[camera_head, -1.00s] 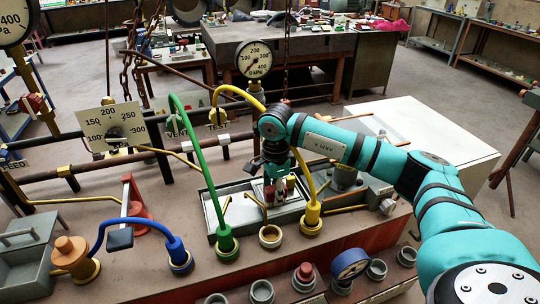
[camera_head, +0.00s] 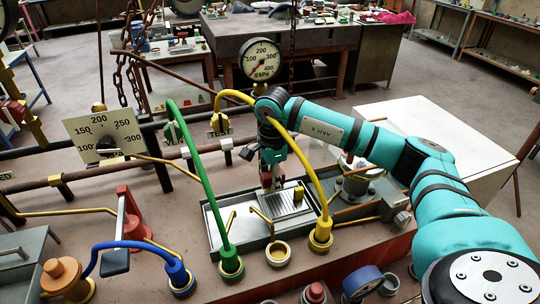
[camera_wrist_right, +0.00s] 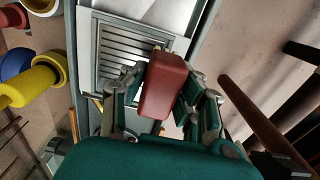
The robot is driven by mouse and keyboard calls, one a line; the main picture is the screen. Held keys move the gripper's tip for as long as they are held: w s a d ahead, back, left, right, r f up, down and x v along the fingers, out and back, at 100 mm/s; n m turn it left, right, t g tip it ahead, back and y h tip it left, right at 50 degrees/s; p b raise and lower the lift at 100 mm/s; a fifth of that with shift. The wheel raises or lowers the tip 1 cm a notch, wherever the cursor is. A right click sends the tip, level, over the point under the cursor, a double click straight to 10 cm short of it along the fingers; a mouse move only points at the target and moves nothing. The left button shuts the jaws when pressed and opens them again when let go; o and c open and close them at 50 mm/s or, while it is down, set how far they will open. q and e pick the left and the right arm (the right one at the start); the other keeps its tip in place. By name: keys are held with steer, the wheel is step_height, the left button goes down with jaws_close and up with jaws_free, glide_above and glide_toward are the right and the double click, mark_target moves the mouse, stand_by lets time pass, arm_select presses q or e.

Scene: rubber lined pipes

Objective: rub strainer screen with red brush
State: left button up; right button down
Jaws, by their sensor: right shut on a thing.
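The strainer screen (camera_head: 290,203), a pale grey slotted plate, lies in a shallow grey metal tray (camera_head: 215,236) on the bench. A small yellow piece (camera_head: 299,194) stands at its right side. My right gripper (camera_head: 272,177) is over the back left part of the screen, pointing down, shut on the red brush (camera_head: 266,180). In the right wrist view the brush (camera_wrist_right: 164,85) is a red block between the two fingers (camera_wrist_right: 163,100), overlapping the edge of the slotted screen (camera_wrist_right: 122,50). Its bristles are hidden, so contact is unclear. My left gripper is not in view.
A green hose (camera_head: 203,190) and a yellow hose (camera_head: 312,165) arch beside the tray and my right arm. A blue hose (camera_head: 130,244) is at left. A valve body (camera_head: 357,180) stands right of the tray. Pipes and a gauge (camera_head: 262,62) are behind.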

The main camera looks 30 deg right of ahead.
steer(key=r, duration=0.2)
steer(key=s+r+p, duration=0.1)
steer(key=shift+a+r, duration=0.2)
steer(key=shift+r, duration=0.15)
steer(key=shift+r+p, duration=0.3)
steer(key=shift+p, duration=0.1)
steer(key=shift+w+d+r+p, duration=0.1)
steer(key=shift+w+r+p, duration=0.15)
steer(key=shift+r+p, duration=0.55)
steer(key=shift+s+r, duration=0.15)
steer(key=shift+r, duration=0.3)
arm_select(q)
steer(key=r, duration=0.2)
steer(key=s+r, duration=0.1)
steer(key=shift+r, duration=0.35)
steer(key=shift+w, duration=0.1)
arm_select(e)
steer(key=shift+f, duration=0.1)
